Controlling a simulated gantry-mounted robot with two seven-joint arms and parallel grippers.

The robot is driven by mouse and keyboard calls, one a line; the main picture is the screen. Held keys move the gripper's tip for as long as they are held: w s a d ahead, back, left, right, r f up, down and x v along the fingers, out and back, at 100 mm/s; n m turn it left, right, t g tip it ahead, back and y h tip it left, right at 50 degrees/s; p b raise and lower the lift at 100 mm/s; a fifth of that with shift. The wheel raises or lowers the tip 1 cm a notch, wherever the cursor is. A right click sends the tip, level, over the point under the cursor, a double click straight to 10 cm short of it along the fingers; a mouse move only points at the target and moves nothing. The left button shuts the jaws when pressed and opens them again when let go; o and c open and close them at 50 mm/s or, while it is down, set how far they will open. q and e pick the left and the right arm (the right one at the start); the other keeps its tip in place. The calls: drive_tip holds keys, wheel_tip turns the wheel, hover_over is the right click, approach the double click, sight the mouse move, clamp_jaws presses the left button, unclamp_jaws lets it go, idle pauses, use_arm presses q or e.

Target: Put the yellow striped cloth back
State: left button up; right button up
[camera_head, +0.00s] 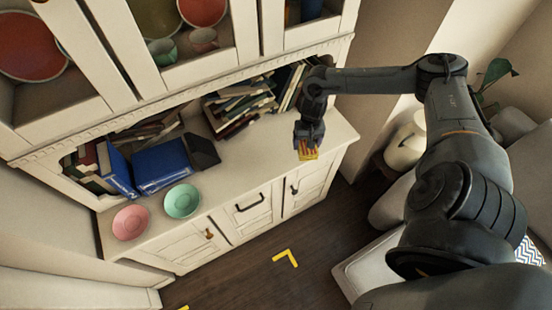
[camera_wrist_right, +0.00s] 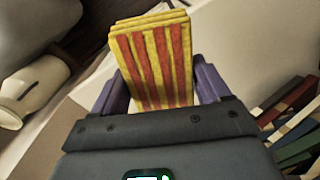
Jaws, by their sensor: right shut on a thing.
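The yellow cloth with red-orange stripes (camera_wrist_right: 153,65) looks folded into a thick block. My right gripper (camera_head: 307,148) is shut on it, and the purple fingers (camera_wrist_right: 160,88) press on its two sides in the right wrist view. In the head view the cloth (camera_head: 307,154) shows small below the gripper, by the right front part of the cabinet's counter (camera_head: 234,170). I cannot tell whether it touches the counter. My left gripper is not in view.
A pink bowl (camera_head: 131,222) and a green bowl (camera_head: 181,201) stand on the counter's left part. Blue books (camera_head: 160,166) and several other books (camera_head: 240,103) are at the back. The counter between the green bowl and my right gripper is clear. Glass-front shelves hang above.

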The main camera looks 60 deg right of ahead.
drive_tip(key=b, duration=0.2)
hover_over(276, 161)
wheel_tip(276, 161, down, 7)
drive_tip(key=shift+d+r, duration=0.1)
drive_tip(key=shift+f, duration=2.05)
drive_tip(key=o, duration=1)
drive_tip(key=shift+f, duration=0.1)
